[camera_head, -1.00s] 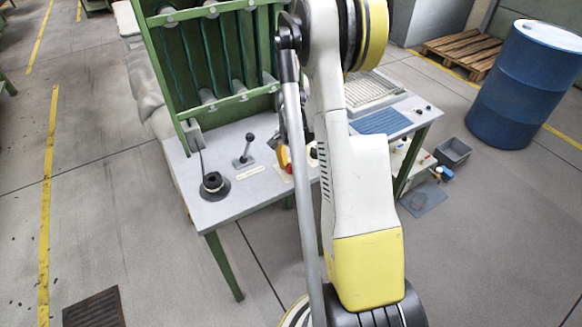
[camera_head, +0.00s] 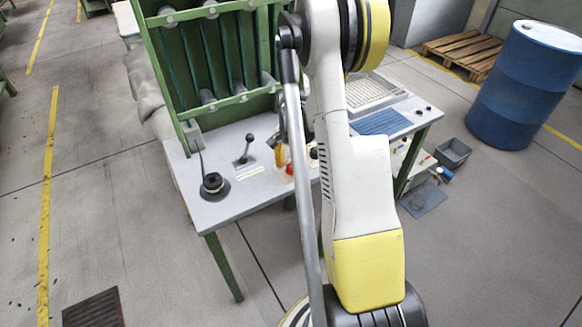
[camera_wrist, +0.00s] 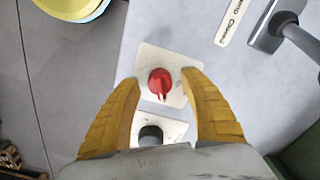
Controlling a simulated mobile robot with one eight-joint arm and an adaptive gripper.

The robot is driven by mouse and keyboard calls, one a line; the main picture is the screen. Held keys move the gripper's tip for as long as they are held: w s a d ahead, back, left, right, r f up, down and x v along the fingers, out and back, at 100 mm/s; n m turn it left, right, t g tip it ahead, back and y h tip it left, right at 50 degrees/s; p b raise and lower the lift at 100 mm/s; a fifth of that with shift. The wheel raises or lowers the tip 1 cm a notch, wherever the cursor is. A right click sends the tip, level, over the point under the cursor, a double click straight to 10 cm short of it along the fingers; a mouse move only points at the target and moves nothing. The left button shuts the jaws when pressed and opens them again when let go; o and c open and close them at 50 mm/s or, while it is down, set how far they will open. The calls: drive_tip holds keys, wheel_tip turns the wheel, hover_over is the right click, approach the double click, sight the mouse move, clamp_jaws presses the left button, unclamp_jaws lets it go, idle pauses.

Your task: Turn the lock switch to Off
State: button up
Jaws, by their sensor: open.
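A red rotary switch (camera_wrist: 160,83) sits on a white plate (camera_wrist: 146,58) on the grey table. Its ridge points roughly toward the bottom of the wrist view. It also shows in the head view (camera_head: 290,169), partly beside my arm. My gripper (camera_wrist: 161,78) is open, with one yellow finger on each side of the red switch and visible gaps between. I cannot tell the height of the fingertips over the plate. A dark round knob (camera_wrist: 150,135) on a second white plate lies nearer my palm, partly hidden. No On or Off marking is legible.
A lever with a dark knob (camera_head: 246,148) stands left of the switches, near a lettered label (camera_wrist: 234,20). A black round fixture (camera_head: 214,187) is at the table's left corner. A green frame (camera_head: 172,110) rises behind. A blue barrel (camera_head: 516,90) stands far right.

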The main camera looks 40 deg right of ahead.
sight(290, 164)
wheel_tip(290, 164, up, 12)
drive_tip(key=shift+f, duration=0.15)
idle(0.4)
drive_tip(key=s+a+r+n+t+h, duration=0.1)
drive_tip(key=s+a+r+n+t, duration=0.15)
drive_tip(key=a+r+n, duration=0.7)
drive_tip(key=s+a+r+n+t, duration=0.1)
drive_tip(key=s+a, duration=0.2)
drive_tip(key=a, duration=0.3)
drive_tip(key=s+a+r+n+t, duration=0.1)
drive_tip(key=s+a+n+t, duration=0.1)
drive_tip(key=a, duration=0.5)
drive_tip(key=s+a+r+n+t+y, duration=0.1)
drive_tip(key=s+a+n, duration=0.1)
drive_tip(key=s+a, duration=0.2)
drive_tip(key=a, duration=0.3)
drive_tip(key=shift+s+t, duration=0.15)
drive_tip(key=shift+t, duration=0.2)
drive_tip(key=shift+d, duration=0.1)
